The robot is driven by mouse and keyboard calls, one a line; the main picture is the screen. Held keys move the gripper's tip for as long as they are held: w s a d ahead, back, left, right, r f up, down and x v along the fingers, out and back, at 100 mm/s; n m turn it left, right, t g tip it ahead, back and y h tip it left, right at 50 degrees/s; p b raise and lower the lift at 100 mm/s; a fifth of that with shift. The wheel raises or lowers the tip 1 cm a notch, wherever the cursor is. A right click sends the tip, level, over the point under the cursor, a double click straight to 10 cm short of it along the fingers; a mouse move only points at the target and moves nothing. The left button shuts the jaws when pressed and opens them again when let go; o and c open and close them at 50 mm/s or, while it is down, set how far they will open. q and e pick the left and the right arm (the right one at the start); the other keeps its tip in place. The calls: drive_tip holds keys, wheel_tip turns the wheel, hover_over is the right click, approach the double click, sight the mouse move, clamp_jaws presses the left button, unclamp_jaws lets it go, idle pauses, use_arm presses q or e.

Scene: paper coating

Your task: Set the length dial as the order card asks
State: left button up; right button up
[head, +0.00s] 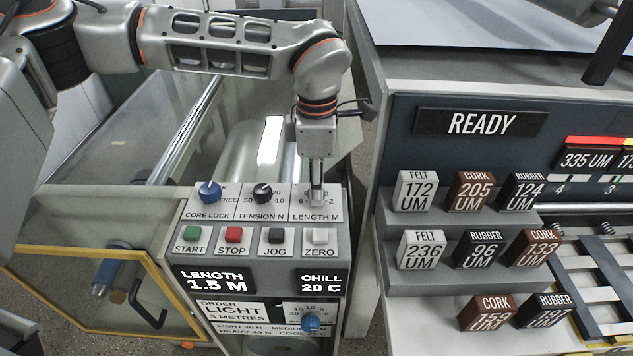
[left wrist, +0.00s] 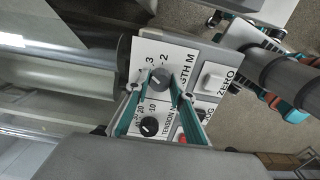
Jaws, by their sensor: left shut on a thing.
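In the head view the gripper mostly hides the dial. The length display (head: 216,282) reads 1.5 M. The order card (head: 232,314) reads LIGHT, 3 METRES. My right gripper is not in view.
Close left are the tension knob (head: 262,193) and blue core lock knob (head: 209,192). Below are START, STOP, JOG and ZERO (head: 320,237) buttons. A blue knob (head: 311,322) sits lower. Labelled blocks (head: 417,191) stand on steps at right; a sign (head: 481,122) reads READY.

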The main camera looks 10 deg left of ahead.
use_arm(q)
drive_tip(key=shift+m, duration=1)
drive_tip(key=o, duration=1.1)
wheel_tip(320, 180, up, 12)
drive_tip(key=shift+s, duration=0.1)
